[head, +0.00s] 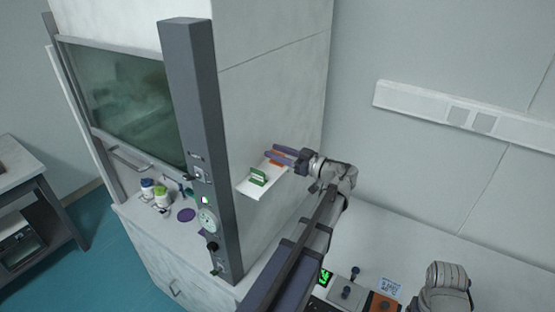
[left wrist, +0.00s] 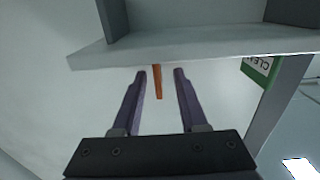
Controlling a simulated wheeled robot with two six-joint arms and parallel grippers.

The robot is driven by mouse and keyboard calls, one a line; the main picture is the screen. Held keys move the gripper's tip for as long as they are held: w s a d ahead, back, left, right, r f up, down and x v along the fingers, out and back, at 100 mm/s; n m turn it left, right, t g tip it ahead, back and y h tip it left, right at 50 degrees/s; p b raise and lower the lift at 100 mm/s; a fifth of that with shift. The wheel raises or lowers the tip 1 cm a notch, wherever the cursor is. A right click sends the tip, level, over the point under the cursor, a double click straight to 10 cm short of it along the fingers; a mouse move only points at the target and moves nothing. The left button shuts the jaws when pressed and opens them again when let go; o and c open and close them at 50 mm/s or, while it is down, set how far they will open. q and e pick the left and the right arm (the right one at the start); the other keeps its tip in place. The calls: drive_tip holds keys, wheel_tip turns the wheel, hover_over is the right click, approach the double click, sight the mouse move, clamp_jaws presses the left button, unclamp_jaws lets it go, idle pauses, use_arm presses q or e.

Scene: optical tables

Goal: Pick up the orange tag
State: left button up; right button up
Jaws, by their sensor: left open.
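The orange tag (left wrist: 158,82) shows edge-on in the left wrist view, sticking out past the edge of a small white shelf (left wrist: 200,42). My left gripper (left wrist: 160,74) is open, with one purple finger on each side of the tag and a gap to both. In the head view the gripper (head: 269,152) reaches in from the right at the shelf (head: 254,190). There the orange tag (head: 277,159) is partly hidden by the fingers.
A green tag (head: 258,177) stands on the same shelf, beside the orange one; its lettering shows in the wrist view (left wrist: 262,70). The shelf is on the side wall of a fume hood (head: 188,110). Bottles (head: 162,194) stand inside the hood. Small devices (head: 350,291) sit on the bench below.

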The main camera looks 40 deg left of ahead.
use_arm(q)
clamp_jaws()
idle(0.6)
